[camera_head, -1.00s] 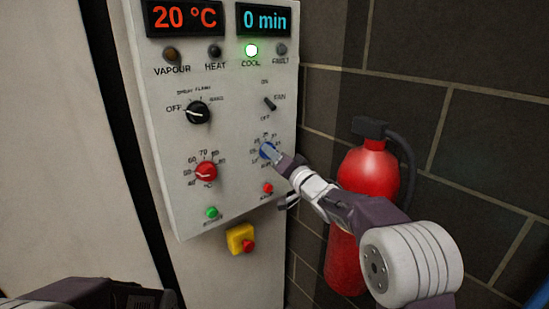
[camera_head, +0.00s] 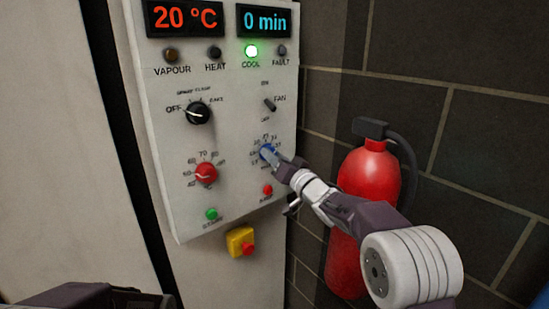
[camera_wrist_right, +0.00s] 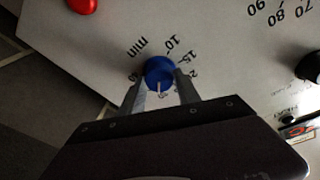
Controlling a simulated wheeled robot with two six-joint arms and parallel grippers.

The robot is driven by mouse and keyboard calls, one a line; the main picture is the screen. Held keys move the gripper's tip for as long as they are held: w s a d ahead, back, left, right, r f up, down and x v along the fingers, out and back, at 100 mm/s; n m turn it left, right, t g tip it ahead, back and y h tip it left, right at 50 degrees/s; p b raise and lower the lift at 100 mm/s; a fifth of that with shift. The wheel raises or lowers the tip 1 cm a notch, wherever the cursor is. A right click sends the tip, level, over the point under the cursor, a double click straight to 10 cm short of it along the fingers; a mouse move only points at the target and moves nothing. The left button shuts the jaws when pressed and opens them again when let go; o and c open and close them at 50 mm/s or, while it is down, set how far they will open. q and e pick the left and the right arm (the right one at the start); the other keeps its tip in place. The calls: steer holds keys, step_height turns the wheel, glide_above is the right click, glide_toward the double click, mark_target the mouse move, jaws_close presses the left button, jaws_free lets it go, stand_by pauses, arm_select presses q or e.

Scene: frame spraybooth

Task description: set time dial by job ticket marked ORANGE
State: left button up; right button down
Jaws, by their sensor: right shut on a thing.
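The blue time dial (camera_head: 265,149) is on the lower right of the white control panel, ringed by small numbers. My right gripper (camera_head: 271,156) reaches it from the lower right and is shut on it. In the right wrist view the blue dial (camera_wrist_right: 160,69) sits between the two fingers, with a white pointer line towards the bottom of the picture. The marks "min", 10 and 15 can be read there; the fingers partly hide others. The time display (camera_head: 265,22) reads 0 min. No job ticket is in view.
A red temperature dial (camera_head: 205,173), a black mode knob (camera_head: 198,113) and a fan switch (camera_head: 270,104) are on the panel. A green button (camera_head: 211,214) and a red button (camera_head: 267,189) are below. A red fire extinguisher (camera_head: 368,175) stands close behind my right arm.

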steer(key=c, duration=0.9)
jaws_free()
steer(key=shift+f, duration=0.15)
